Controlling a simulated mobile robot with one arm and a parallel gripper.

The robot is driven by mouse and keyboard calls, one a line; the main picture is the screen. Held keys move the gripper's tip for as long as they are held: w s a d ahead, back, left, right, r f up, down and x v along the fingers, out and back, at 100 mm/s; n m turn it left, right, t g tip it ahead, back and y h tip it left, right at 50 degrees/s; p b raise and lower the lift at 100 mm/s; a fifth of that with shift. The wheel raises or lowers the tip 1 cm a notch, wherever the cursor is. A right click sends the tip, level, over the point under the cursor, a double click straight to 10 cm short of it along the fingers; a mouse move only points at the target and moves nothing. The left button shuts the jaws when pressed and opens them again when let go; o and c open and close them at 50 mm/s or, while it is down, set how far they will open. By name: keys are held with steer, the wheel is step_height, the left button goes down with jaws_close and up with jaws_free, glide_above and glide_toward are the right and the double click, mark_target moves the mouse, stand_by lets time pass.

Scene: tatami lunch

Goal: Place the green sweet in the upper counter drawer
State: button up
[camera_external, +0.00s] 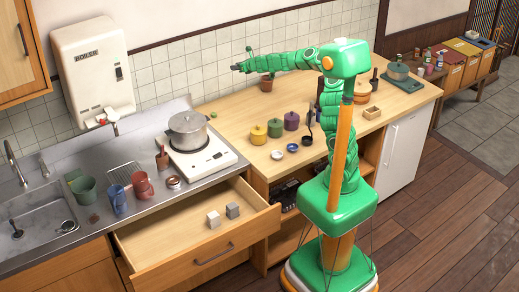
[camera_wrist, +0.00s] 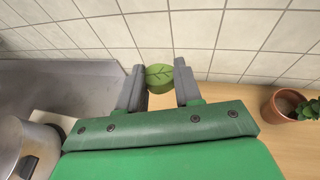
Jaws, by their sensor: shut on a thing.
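The green sweet (camera_wrist: 158,76), round with leaf-like veins, sits between the two fingertips of my gripper (camera_wrist: 160,85) in the wrist view. My gripper is shut on it. In the external view my gripper (camera_external: 238,67) is stretched out to the left, high above the back of the counter near the tiled wall; the sweet cannot be made out there. The upper counter drawer (camera_external: 158,245) is pulled out at the front, below the stove, well below my gripper. Two small cubes, one pale (camera_external: 213,219) and one grey (camera_external: 232,210), lie in it with bare floor around them.
A steel pot (camera_external: 188,130) stands on the stove (camera_external: 210,157). A small green thing (camera_external: 213,115) lies behind it. A potted plant (camera_wrist: 285,103) stands right of my gripper. Lidded pots (camera_external: 275,128) and mugs (camera_external: 142,186) stand on the counter.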

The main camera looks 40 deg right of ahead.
steer(key=d+m+h, duration=0.1)
steer(key=d+r+m+h, duration=0.1)
steer(key=d+h, duration=0.1)
steer(key=d, duration=0.1)
steer(key=shift+w+r+m+h, duration=0.25)
steer(key=shift+w+m+h, duration=0.05)
steer(key=shift+w+m, duration=0.1)
steer(key=m+g+h, duration=1.3)
steer(key=m+h, duration=0.1)
steer(key=m, duration=0.4)
glide_above(313, 96)
steer(key=s+a, duration=0.3)
step_height(313, 96, down, 18)
steer(key=shift+s+a+f, duration=0.1)
steer(key=shift+f, duration=2.25)
steer(key=shift+a+f, duration=0.1)
steer(key=shift+f, duration=2.2)
